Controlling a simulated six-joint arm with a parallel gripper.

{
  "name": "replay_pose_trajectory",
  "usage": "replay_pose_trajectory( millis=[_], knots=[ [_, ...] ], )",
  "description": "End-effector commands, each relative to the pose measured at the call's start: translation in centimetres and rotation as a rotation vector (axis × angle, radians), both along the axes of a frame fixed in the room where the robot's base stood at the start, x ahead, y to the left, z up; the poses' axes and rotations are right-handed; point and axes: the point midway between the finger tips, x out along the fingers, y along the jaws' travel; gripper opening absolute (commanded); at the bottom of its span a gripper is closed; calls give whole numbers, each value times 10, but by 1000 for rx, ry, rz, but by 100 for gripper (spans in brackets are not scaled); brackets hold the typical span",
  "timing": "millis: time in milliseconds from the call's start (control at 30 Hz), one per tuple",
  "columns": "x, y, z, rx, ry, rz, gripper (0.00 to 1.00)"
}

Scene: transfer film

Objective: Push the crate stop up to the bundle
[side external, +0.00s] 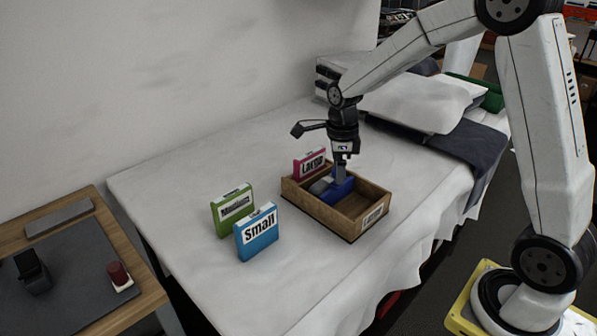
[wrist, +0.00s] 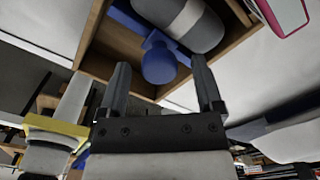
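The wooden crate (side external: 372,217) stands on the white-covered bed with a label on its front end. The grey bundle (side external: 318,187) lies in its left part; in the wrist view the bundle (wrist: 207,32) is a grey roll with a white band. The blue crate stop (side external: 340,190) is beside it inside the crate; whether they touch I cannot tell. My gripper (side external: 340,173) points down into the crate over the stop. In the wrist view my gripper (wrist: 161,68) is open, with the stop's round blue knob (wrist: 160,63) between the fingers and gaps on both sides.
A pink "Large" box (side external: 309,163) stands just behind the crate. A green "Medium" box (side external: 232,210) and a blue "Small" box (side external: 257,233) stand to its left. A wooden side table (side external: 140,300) is at far left. Pillows (side external: 420,100) lie at the back right.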

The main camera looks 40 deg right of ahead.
Motion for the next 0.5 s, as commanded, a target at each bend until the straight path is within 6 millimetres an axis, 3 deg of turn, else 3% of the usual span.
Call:
replay_pose_trajectory(
  millis=[267, 500],
  knots=[
    [-1, 0, 0, 0, 3, 0, 84],
    [0, 0, 15, 0, 0, 0, 84]
  ],
)
